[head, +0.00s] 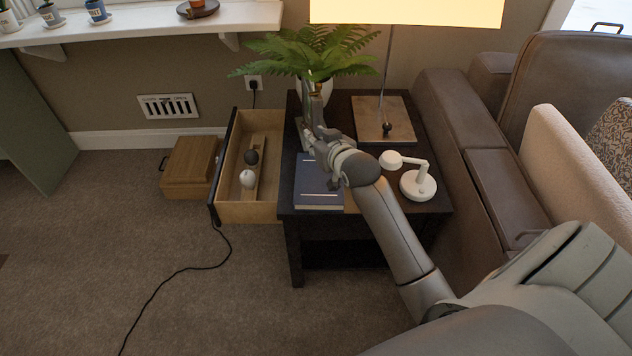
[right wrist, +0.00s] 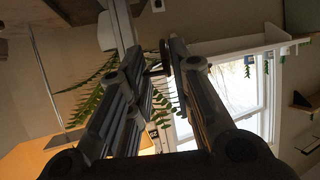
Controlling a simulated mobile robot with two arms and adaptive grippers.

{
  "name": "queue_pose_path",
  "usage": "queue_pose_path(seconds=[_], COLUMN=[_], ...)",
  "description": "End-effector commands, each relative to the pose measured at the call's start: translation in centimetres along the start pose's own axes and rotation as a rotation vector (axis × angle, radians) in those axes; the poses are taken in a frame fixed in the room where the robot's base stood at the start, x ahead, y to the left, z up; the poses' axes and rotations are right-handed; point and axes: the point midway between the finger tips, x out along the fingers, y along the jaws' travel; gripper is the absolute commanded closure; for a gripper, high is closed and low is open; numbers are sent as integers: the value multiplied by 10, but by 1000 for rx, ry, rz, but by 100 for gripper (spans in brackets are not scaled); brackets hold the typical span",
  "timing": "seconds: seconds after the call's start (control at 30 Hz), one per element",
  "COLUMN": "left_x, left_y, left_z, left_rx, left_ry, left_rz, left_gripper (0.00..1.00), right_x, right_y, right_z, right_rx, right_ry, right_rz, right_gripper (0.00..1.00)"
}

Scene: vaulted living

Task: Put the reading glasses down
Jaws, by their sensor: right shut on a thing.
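My right gripper (head: 313,108) is over the back left part of the dark side table (head: 440,205), in front of the potted fern. In the right wrist view, the gripper's fingers are close around a thin dark piece, the reading glasses (right wrist: 163,56), of which only a small part shows. The glasses cannot be made out in the head view, where the gripper and arm cover that spot. My left gripper is not in view.
A blue book (head: 319,190), a white lamp (head: 418,184), a wooden lamp base (head: 383,122) and the fern (head: 312,55) occupy the tabletop. An open drawer (head: 240,205) holds two small round items. A sofa (head: 440,110) stands close right.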

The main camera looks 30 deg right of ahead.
Motion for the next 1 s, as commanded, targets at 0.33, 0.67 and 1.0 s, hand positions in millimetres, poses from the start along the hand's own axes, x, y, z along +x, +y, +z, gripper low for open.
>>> queue_pose_path(seconds=[0.33, 0.67, 1.0], left_x=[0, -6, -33], left_y=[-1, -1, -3], left_z=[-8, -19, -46], left_rx=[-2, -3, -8], left_ry=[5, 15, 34], left_rz=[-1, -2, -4], left_gripper=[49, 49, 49], right_x=[11, 18, 34], right_y=[20, 19, 19], right_z=[24, 42, 78], right_rx=[10, 11, 10], right_ry=[8, 4, 7], right_rz=[19, 19, 18], right_gripper=[95, 95, 95])
